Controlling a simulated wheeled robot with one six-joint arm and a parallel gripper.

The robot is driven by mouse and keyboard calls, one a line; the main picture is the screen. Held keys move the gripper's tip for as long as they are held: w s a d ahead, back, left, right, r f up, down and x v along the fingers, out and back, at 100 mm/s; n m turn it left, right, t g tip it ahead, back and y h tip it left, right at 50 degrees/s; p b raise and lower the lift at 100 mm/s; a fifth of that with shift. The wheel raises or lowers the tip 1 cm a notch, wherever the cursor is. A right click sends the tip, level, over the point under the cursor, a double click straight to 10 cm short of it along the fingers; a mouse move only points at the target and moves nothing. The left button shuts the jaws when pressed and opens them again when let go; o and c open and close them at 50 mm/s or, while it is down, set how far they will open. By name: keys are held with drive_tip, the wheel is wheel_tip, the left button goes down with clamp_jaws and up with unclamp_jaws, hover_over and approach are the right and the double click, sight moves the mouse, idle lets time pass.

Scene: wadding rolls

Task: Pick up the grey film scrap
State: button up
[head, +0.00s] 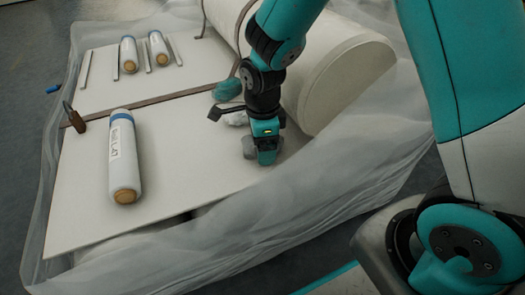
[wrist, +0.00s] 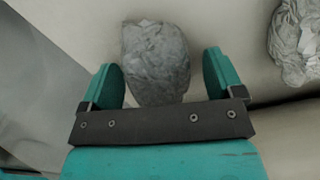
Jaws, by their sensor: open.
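The grey film scrap (wrist: 156,58) is a crumpled, rounded wad. In the wrist view it lies on the pale board, between and slightly ahead of the two teal fingers. My gripper (wrist: 163,76) is open, with a gap visible between each finger and the scrap. In the head view my gripper (head: 266,156) points down low over the board, and the grey scrap (head: 248,147) shows beside it, partly hidden behind the fingers.
A second, paler crumpled scrap (wrist: 296,40) lies to the right in the wrist view. A teal item (head: 227,90) sits behind.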

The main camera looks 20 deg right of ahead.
drive_tip(key=c, duration=1)
